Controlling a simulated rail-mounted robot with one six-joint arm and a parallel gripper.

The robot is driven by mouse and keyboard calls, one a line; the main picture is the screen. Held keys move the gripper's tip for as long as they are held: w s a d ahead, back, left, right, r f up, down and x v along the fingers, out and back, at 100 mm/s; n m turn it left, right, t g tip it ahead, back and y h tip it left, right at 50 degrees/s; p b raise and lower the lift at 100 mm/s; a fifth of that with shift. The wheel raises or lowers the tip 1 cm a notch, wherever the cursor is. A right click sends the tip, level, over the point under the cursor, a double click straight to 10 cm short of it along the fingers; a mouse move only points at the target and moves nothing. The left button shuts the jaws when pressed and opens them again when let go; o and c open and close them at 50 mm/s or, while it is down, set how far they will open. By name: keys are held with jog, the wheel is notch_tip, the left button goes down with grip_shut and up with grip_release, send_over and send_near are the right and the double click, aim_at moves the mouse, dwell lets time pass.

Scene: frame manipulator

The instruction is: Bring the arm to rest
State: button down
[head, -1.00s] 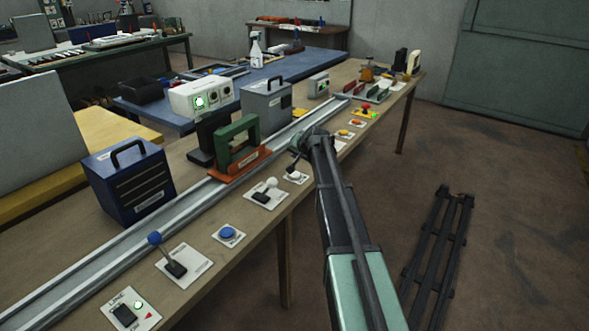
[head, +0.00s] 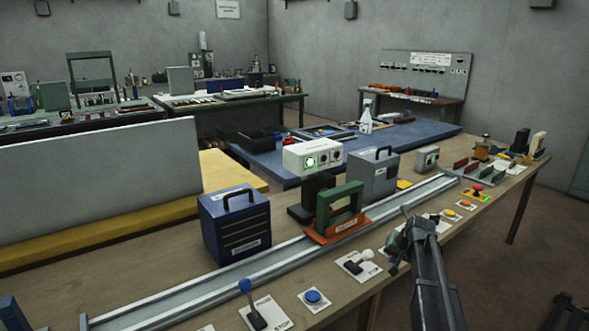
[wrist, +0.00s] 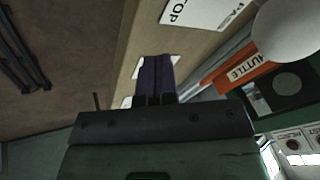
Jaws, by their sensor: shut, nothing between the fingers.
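My arm reaches in from the lower right in the head view. My gripper (head: 394,268) hangs at its end by the front edge of the wooden bench (head: 205,290), near the white-knobbed lever (head: 361,262). In the wrist view the two dark fingers (wrist: 154,62) lie together, shut with nothing between them. A white round knob (wrist: 285,30) shows large at the upper right of that view, apart from the fingers. A plate marked STOP (wrist: 190,10) is at its top. The head view does not show the fingertips clearly.
An orange shuttle with a green frame (head: 338,222) sits on the metal rail (head: 268,262). A blue-knobbed lever (head: 252,305), a blue button (head: 313,296) and several coloured buttons line the bench front. A blue case (head: 236,225) stands behind the rail. Open floor lies right of the bench.

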jog(key=s+a+r+n+g+p, duration=0.1)
jog(key=s+a+p, duration=0.1)
jog(key=s+a, duration=0.4)
jog(key=s+a+r+n+g+h+p, duration=0.1)
jog(key=s+a+r+n+g+p, duration=0.1)
jog(key=s+a, duration=0.5)
jog(key=s+a+r+n+g+p, duration=0.2)
jog(key=s+a, duration=0.4)
jog(key=s, duration=0.9)
jog(key=shift+s+a, duration=0.2)
